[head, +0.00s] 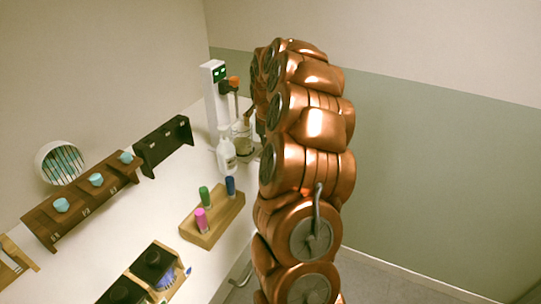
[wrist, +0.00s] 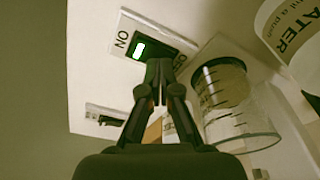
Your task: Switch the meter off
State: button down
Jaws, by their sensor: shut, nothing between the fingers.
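The meter (head: 212,95) is a white upright column with lit green digits near its top, at the back of the counter in the head view. In the wrist view its white face (wrist: 95,60) carries a black switch (wrist: 145,49) with a bright green light at the end marked ON. The other end's lettering is partly covered by my fingers. My gripper (wrist: 160,72) is shut and empty, its tips over the lower right edge of the switch; I cannot tell if they touch it. In the head view my gripper is mostly hidden behind my arm.
A glass beaker (wrist: 235,105) and a white water bottle (wrist: 295,35) stand close to the right of my gripper. On the counter are a wooden block with coloured vials (head: 213,218), a dark rack (head: 165,147) and a brown rack with teal-topped items (head: 80,200).

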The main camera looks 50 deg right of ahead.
jog(key=shift+f, duration=0.35)
dwell(0.4)
jog(key=shift+r, duration=3.5)
